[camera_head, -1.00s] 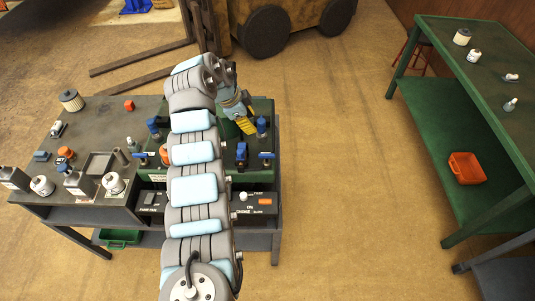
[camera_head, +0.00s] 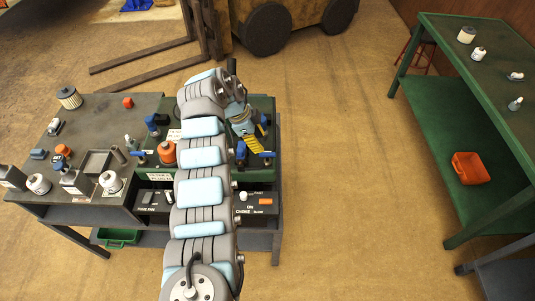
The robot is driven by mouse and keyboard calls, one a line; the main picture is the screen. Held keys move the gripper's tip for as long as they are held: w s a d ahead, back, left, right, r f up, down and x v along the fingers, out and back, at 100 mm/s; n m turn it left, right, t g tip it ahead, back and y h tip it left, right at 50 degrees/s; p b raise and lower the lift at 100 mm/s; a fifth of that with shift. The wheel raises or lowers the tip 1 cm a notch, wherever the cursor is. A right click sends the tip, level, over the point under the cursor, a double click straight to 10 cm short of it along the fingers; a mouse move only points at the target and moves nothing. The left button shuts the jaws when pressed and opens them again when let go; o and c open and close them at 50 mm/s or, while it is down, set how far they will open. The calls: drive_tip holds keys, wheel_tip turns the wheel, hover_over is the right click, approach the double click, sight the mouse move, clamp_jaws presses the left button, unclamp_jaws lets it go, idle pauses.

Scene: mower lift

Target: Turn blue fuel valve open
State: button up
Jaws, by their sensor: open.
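Several blue valve handles sit on the green bench panel. One blue handle (camera_head: 152,121) stands at the panel's left, with another (camera_head: 139,157) near its front left edge. On the right, a blue handle (camera_head: 241,151) and a small blue lever (camera_head: 266,154) sit near the front edge. Another blue part (camera_head: 264,121) shows just right of my gripper. My gripper (camera_head: 251,145) is open, its yellow fingers pointing down just above the right-hand blue handle. I cannot tell whether they touch it. My arm hides the middle of the panel.
An orange round part (camera_head: 168,153) stands on the panel left of my arm. The grey bench (camera_head: 85,120) holds bottles, filters and a tray (camera_head: 96,163). A green table (camera_head: 500,95) stands at the right. The floor between is clear.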

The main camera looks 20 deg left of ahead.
sight(267, 153)
drive_tip(key=x, duration=0.7)
drive_tip(key=shift+d+f, duration=0.1)
drive_tip(key=shift+f, duration=0.15)
clamp_jaws()
